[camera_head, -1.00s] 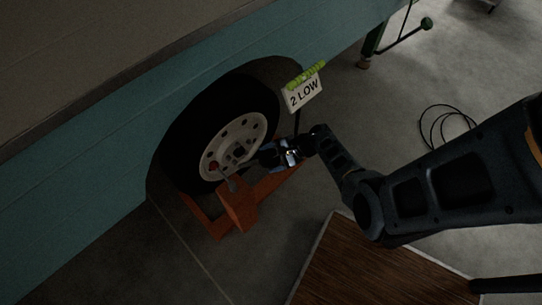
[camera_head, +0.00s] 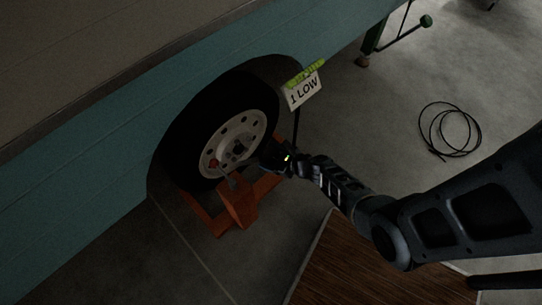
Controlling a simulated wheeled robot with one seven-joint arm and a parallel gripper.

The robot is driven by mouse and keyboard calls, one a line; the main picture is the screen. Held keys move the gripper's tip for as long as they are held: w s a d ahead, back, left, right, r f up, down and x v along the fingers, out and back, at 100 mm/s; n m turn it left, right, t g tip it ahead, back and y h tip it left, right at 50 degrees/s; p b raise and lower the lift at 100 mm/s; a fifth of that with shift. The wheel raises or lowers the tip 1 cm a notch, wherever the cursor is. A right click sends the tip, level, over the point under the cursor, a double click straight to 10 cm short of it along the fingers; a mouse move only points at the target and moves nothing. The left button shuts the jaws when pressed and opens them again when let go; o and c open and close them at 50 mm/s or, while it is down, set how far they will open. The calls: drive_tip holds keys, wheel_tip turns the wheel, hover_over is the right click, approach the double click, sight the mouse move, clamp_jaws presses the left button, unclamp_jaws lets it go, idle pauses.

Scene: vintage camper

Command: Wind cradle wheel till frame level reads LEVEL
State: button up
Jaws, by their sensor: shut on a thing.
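The frame level sign (camera_head: 303,92) hangs by the wheel arch and reads "1 LOW", with a yellow-green level vial (camera_head: 305,73) along its top. The orange cradle (camera_head: 236,207) stands on the floor under the black tyre (camera_head: 187,130). The cradle wheel (camera_head: 231,178) is a small grey part with a red knob (camera_head: 214,163), at the top of the cradle in front of the white hub. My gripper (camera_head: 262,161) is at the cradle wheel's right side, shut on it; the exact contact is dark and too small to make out.
The teal camper side (camera_head: 100,140) rises close behind the cradle. A brown wooden board (camera_head: 350,270) lies at the front right. A black cable coil (camera_head: 450,130) lies on the floor at right, and a green stabiliser leg (camera_head: 375,40) stands at the top. Floor between is clear.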

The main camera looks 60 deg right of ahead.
drive_tip(key=m+h+b, duration=0.1)
drive_tip(key=m, duration=0.1)
drive_tip(key=m+h+b, duration=0.1)
drive_tip(key=m, duration=0.1)
drive_tip(key=m+h+b, duration=0.1)
drive_tip(key=m, duration=0.1)
drive_tip(key=shift+a+f+m+g, duration=0.15)
drive_tip(key=shift+f+m+g, duration=0.1)
drive_tip(key=shift+m+g, duration=0.05)
drive_tip(key=shift+r+m+g+h+b, duration=0.1)
drive_tip(key=shift+m+g+h+b, duration=0.25)
drive_tip(key=shift+m+h+b, duration=0.6)
drive_tip(key=shift+r+m+g+h+b, duration=0.1)
drive_tip(key=shift+m+g+h+b, duration=0.25)
drive_tip(key=shift+m, duration=1.1)
drive_tip(key=o, duration=1)
drive_tip(key=p+v, duration=0.2)
drive_tip(key=v, duration=0.5)
drive_tip(key=shift+s+a+r, duration=0.2)
drive_tip(key=shift+r, duration=0.1)
